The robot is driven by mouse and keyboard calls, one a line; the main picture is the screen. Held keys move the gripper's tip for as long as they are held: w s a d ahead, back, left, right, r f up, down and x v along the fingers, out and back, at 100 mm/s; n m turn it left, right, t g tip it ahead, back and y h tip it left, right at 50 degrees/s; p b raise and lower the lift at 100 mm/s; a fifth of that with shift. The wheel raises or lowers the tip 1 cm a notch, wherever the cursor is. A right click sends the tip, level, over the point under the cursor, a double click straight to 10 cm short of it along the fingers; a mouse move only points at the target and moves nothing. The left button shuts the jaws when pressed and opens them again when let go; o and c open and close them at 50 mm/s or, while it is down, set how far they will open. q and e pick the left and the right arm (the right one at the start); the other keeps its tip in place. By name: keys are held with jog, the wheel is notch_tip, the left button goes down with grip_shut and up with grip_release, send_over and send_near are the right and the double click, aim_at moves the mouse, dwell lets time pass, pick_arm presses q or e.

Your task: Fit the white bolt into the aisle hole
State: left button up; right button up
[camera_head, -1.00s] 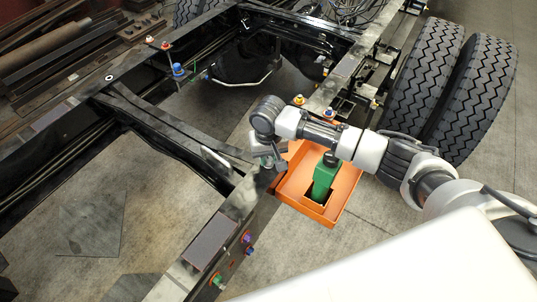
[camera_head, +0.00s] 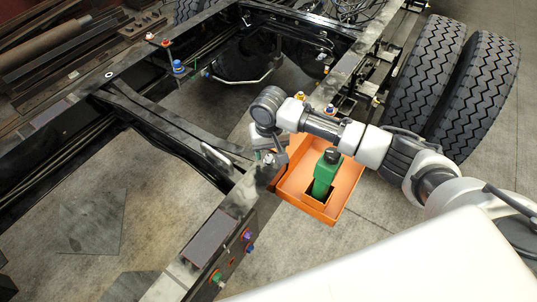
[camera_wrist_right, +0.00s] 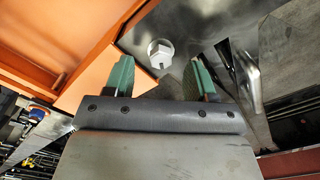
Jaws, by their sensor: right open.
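The white bolt (camera_wrist_right: 160,53), with a hexagonal head, shows in the right wrist view against a shiny grey metal surface. It lies just ahead of my right gripper (camera_wrist_right: 160,76), between the lines of its two green-padded fingers. The fingers are apart and nothing is held between them. In the head view my right gripper (camera_head: 269,157) points down over the chassis rail, beside the orange tray, and mostly hides what is below it. I cannot tell which opening is the aisle hole. My left gripper is not in view.
The orange tray (camera_head: 289,187) holding a green bottle (camera_head: 325,174) sits right of the rail, under my right arm. Coloured bolts, such as a purple one (camera_head: 247,236) and a blue one (camera_head: 178,66), sit on the chassis. Large tyres (camera_head: 432,75) stand at the right.

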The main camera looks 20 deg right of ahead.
aim_at(268, 157)
notch_tip(268, 157, up, 9)
jog(key=b, duration=0.1)
jog(key=shift+a+f, duration=0.2)
jog(key=shift+a, duration=0.05)
